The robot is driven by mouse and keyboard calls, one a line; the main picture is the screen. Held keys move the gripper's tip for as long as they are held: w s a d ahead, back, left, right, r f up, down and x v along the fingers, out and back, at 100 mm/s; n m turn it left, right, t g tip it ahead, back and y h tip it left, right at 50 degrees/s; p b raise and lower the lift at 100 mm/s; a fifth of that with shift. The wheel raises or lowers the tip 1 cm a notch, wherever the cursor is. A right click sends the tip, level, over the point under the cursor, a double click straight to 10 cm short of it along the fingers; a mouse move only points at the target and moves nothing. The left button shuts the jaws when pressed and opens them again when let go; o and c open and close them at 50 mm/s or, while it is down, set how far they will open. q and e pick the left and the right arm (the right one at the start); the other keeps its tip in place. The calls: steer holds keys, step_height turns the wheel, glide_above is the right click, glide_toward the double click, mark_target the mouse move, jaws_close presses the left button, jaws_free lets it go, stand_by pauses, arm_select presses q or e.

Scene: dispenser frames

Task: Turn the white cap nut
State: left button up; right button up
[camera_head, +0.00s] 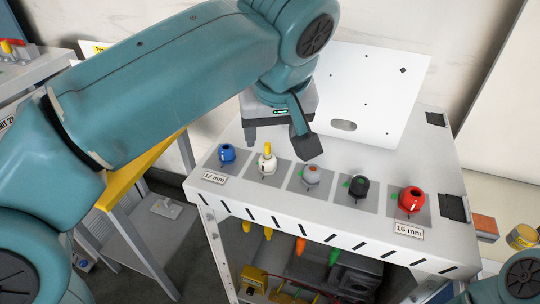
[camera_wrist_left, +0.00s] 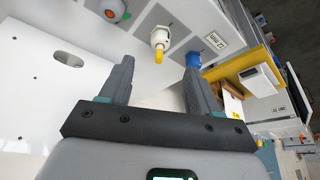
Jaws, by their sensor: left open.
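The white cap nut (camera_head: 267,164) stands on a grey square pad on the white table, second from the left in the row, with a yellow piece sticking up from it. In the left wrist view the white cap nut (camera_wrist_left: 160,38) lies just beyond the gap between the fingertips, its yellow piece pointing toward the gripper. My left gripper (camera_head: 279,148) is open and empty, its fingers above and behind the nut; they also show in the left wrist view (camera_wrist_left: 160,58). No contact with the nut is visible. My right gripper is out of view.
Blue (camera_head: 227,153), grey (camera_head: 312,174), black (camera_head: 359,186) and red (camera_head: 411,199) nuts share the row on the table (camera_head: 440,160). A white upright panel (camera_head: 375,95) stands behind. A yellow-edged stand (camera_head: 145,170) is at the left.

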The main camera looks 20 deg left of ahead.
mark_target(268, 158)
arm_select(q)
steer(key=x, duration=1)
steer(key=shift+w+a+f, duration=0.1)
steer(key=shift+w+a, duration=0.15)
steer(key=shift+w, duration=0.05)
steer(key=shift+s+d+r, duration=0.15)
steer(key=shift+s+r, duration=0.05)
steer(key=shift+s, duration=0.1)
steer(key=c, duration=1)
